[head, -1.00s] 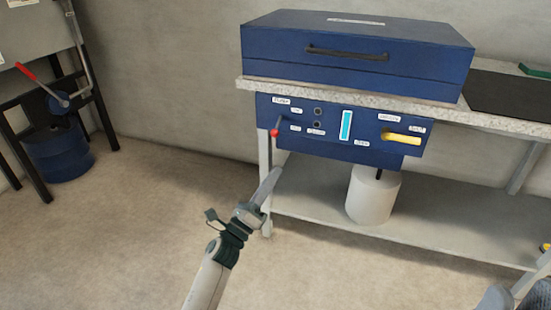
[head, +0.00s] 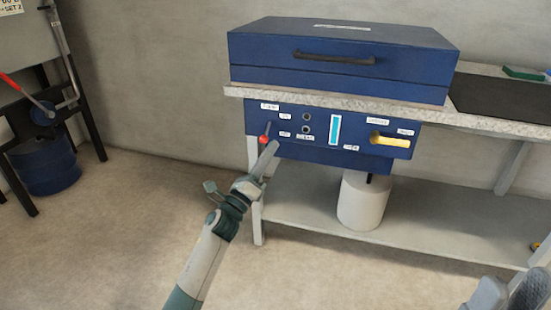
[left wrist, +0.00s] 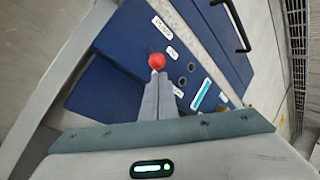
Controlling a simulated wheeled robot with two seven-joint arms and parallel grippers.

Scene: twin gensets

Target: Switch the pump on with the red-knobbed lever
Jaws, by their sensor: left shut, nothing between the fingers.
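The red-knobbed lever (head: 265,138) is at the left end of the blue panel (head: 350,160) under the bench top, level with the lower of two small labels. Its red knob also shows in the left wrist view (left wrist: 156,60). My left gripper (head: 273,146) is shut and empty, its tips just below and right of the knob. In the left wrist view the shut fingers (left wrist: 158,78) point at the knob's lower edge; I cannot tell if they touch it. Grey parts at the lower right, apparently my right gripper (head: 505,294), are cut off by the frame.
A yellow handle (head: 390,141) and a blue-white gauge strip (head: 335,130) are on the same panel. A blue case (head: 340,65) sits on the bench top. A white container (head: 363,203) stands below. Another red-handled lever (head: 12,84) is at far left. The front floor is clear.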

